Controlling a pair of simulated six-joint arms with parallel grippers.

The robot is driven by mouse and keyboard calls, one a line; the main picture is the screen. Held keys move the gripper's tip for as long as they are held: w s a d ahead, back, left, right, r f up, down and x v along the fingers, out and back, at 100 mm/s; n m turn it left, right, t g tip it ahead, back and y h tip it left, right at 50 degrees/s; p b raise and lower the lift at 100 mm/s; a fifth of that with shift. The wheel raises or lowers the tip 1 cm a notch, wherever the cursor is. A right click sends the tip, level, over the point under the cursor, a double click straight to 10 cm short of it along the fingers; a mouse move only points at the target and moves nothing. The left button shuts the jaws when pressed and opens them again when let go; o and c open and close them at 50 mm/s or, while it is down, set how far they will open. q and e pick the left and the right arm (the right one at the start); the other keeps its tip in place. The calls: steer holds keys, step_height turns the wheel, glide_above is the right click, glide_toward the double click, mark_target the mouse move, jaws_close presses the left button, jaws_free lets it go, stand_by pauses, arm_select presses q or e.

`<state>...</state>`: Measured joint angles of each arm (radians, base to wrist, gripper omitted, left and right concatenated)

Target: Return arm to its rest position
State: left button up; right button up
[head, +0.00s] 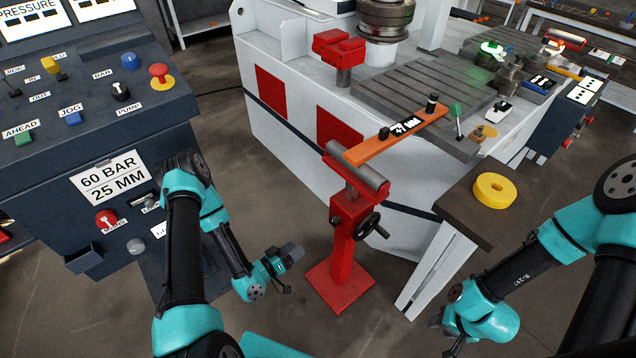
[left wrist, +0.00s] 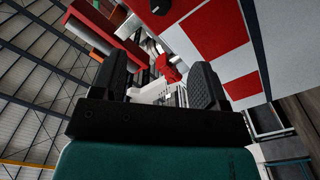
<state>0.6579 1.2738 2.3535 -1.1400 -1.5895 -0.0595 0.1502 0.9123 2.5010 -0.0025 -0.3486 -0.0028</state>
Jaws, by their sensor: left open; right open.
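My left arm comes in from the left in the head view, in front of the control console (head: 80,110). My left gripper (head: 291,254) is low over the floor, left of the red roller stand (head: 343,240), and apart from it. In the left wrist view its two dark fingers (left wrist: 158,88) stand apart with nothing between them. My right arm is at the lower right in the head view. My right gripper (head: 447,335) hangs low near the bottom edge, below the small side table, partly hidden by its own wrist, and I see nothing held in it.
The white machine (head: 290,140) fills the middle. An orange bar (head: 398,137) lies from the roller stand to the machine bed. A yellow ring (head: 495,190) lies on the dark side table (head: 455,205). Open floor (head: 285,215) lies between console and stand.

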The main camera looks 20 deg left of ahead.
arm_select(q)
steer(key=s+d+r+g+y, duration=0.1)
steer(key=s+d+g+y, duration=0.1)
steer(key=s+g, duration=0.3)
steer(key=s+d+r+g+y, duration=0.1)
steer(key=s+r+g+y, duration=0.1)
steer(key=s+g, duration=0.3)
steer(key=g+y, duration=0.1)
steer(key=g, duration=0.3)
steer(key=shift+d+r+g, duration=0.25)
steer(key=shift+d+g, duration=0.05)
steer(key=shift+d, duration=0.1)
